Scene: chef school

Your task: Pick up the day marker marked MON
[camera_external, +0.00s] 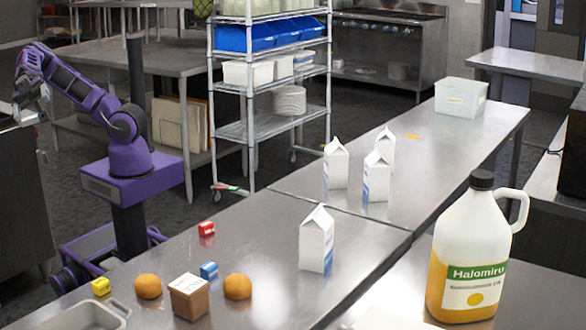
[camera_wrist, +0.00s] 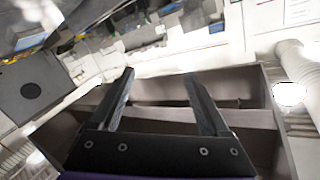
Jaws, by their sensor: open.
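Three small blocks that look like day markers stand on the near steel table: a red one (camera_external: 206,229), a blue one (camera_external: 209,271) and a yellow one (camera_external: 101,287). Each has a pale label, but the lettering is too small to read, so I cannot tell which is MON. My gripper (camera_external: 28,100) is raised at the far left, well away from the markers. In the wrist view my gripper (camera_wrist: 158,75) is open, with nothing between its fingers. No marker can be made out in that view.
Two orange-brown round items (camera_external: 148,286) (camera_external: 238,287), a brown box (camera_external: 189,297) and a grey tray (camera_external: 92,316) crowd around the blue and yellow markers. A white carton (camera_external: 316,240) and a large jug (camera_external: 470,255) stand further right. Table around the red marker is clear.

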